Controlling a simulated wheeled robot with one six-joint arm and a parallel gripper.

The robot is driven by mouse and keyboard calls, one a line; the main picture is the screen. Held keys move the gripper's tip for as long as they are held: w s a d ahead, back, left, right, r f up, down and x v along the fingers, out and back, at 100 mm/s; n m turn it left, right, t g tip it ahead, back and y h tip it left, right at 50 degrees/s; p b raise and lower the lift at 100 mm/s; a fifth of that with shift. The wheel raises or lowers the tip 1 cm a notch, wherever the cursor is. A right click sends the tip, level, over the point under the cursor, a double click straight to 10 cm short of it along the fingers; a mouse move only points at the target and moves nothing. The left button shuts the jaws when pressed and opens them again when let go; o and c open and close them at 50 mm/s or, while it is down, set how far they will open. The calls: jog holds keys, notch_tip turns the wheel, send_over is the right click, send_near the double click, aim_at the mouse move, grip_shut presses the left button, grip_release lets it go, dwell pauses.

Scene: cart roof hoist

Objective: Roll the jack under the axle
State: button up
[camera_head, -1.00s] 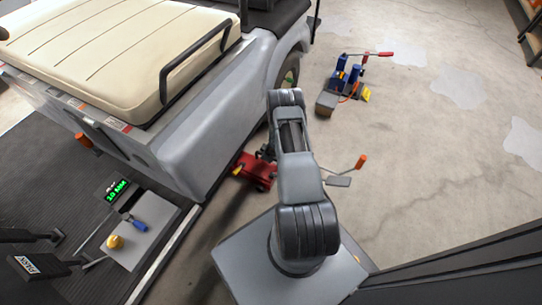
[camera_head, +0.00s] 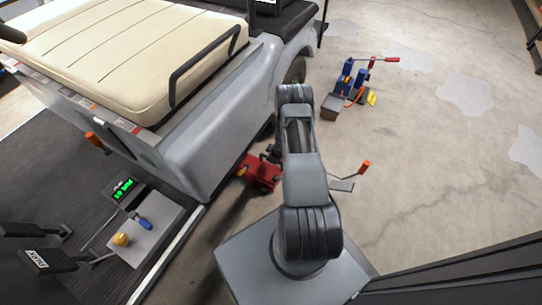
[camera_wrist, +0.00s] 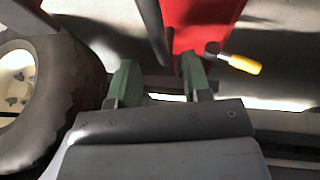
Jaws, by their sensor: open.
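A red floor jack (camera_head: 262,172) stands on the floor by the cart's lower rear corner, partly behind my arm. A lever with an orange grip (camera_head: 365,167) sticks out to the right of my arm; the arm hides whether it joins the jack. In the wrist view, the jack's red body (camera_wrist: 208,22) is at the top, with a dark bar (camera_wrist: 153,32) beside it. My gripper (camera_wrist: 160,76) is open, its two green fingers apart, below the red body. I cannot tell if either finger touches anything. The axle is not clearly identifiable.
The grey cart (camera_head: 195,150) with a cream seat stands at the left. Its wheel (camera_wrist: 35,100) is close left of my gripper. A yellow-handled tool (camera_wrist: 240,64) shows at the right. A blue jack (camera_head: 352,82) stands farther back. The concrete floor on the right is mostly clear.

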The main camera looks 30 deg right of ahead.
jog(key=p+v, duration=0.3)
jog(key=v, duration=0.7)
dwell(0.3)
jog(key=w+a+r+m+h+p, duration=0.15)
jog(key=r+p, duration=0.65)
jog(key=r, duration=1.1)
jog(key=w+a+r+m+h+p, duration=0.2)
jog(key=r+p, duration=0.5)
jog(key=r, duration=1.3)
jog(key=s+a+r+m+y+p, duration=0.1)
jog(key=s+a+r+p, duration=0.4)
jog(key=r, duration=0.6)
jog(key=s+a+r+g+y+p, duration=0.1)
jog(key=s+a+r+p, duration=0.4)
jog(key=r, duration=0.6)
jog(key=s+a+r+m+y+p, duration=0.1)
jog(key=s+a+r+p, duration=0.5)
jog(key=r, duration=0.5)
jog(key=shift+s+a+r+m, duration=0.15)
jog(key=shift+s+a+m, duration=0.2)
jog(key=shift+s+a, duration=0.55)
jog(key=shift+s+d, duration=0.2)
jog(key=shift+d, duration=0.1)
